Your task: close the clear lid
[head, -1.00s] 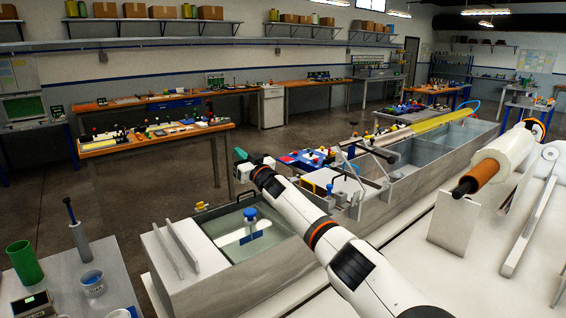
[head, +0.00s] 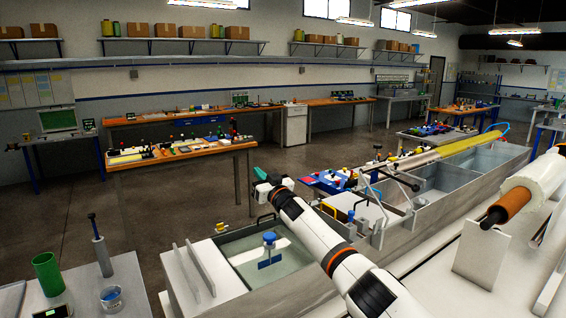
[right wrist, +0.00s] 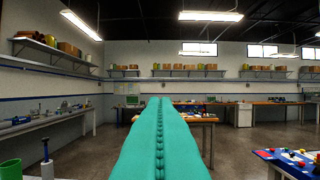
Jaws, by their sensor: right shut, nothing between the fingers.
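The open-topped bath tank (head: 222,240) stands at the lower middle of the head view, with pale see-through material inside its rim. A blue-topped piece (head: 269,240) stands in or on it. A dark bow handle (head: 265,219) shows at its far edge; I cannot clearly make out the clear lid's panel or its angle. My right gripper (head: 259,173) is beyond and above the tank's far edge, apart from the handle in the picture. Its teal fingers (right wrist: 162,102) are shut and empty in the right wrist view. My left gripper is not in view.
Two upright grey plates (head: 200,270) stand at the tank's left end. A green cup (head: 47,273) and a plunger-like tool (head: 101,252) stand on the left bench. The long trough (head: 450,185) extends to the right. Open floor lies beyond the tank.

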